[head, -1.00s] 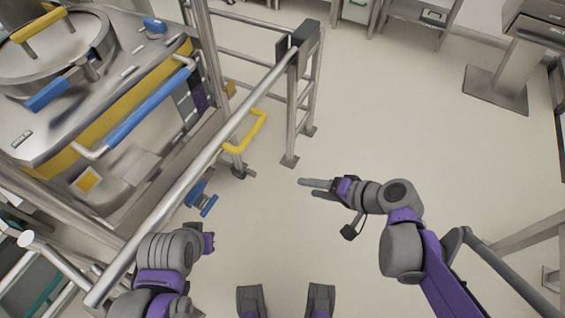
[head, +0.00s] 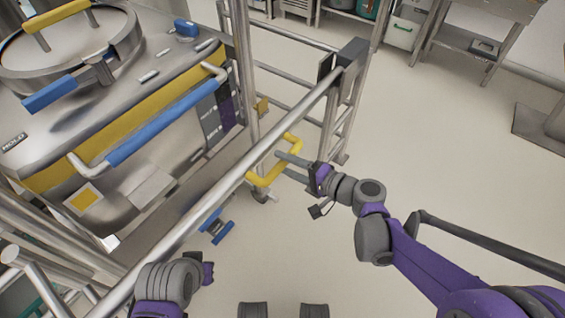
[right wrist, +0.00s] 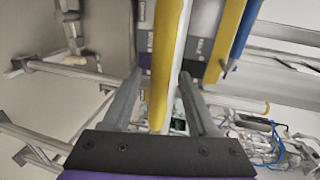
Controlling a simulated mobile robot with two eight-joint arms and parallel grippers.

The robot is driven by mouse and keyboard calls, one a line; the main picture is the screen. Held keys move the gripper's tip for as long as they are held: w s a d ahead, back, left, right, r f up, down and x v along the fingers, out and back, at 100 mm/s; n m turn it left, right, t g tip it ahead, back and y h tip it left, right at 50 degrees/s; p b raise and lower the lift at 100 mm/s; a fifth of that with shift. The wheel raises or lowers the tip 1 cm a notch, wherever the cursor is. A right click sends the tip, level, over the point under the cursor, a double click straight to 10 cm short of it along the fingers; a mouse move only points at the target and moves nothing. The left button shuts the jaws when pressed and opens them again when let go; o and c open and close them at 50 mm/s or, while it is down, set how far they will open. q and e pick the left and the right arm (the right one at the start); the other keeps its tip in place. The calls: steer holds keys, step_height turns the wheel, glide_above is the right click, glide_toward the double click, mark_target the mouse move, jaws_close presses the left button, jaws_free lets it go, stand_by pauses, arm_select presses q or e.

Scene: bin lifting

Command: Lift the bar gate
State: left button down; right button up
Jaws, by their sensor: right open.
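The bar gate (head: 225,180) is a long silver bar running diagonally from lower left to a dark-capped post at upper right. A yellow handle (head: 264,180) hangs at its right side. My right gripper (head: 282,163) is open at this handle. In the right wrist view the yellow handle (right wrist: 166,65) runs between the two spread fingers (right wrist: 158,90); I cannot tell whether they touch it. My left gripper (head: 208,272) is near the bar's lower end, with only a purple part showing; its fingers are hidden.
A steel vessel with a round lid (head: 75,45) and a blue rail (head: 165,120) stands left behind the bar. A blue fitting (head: 217,226) sits low beneath the bar. Carts and shelves (head: 478,45) stand at the back.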

steer(key=shift+w+a+f, duration=0.1)
steer(key=shift+w+a, duration=0.3)
steer(key=shift+a, duration=0.15)
jaws_close()
stand_by(1.1)
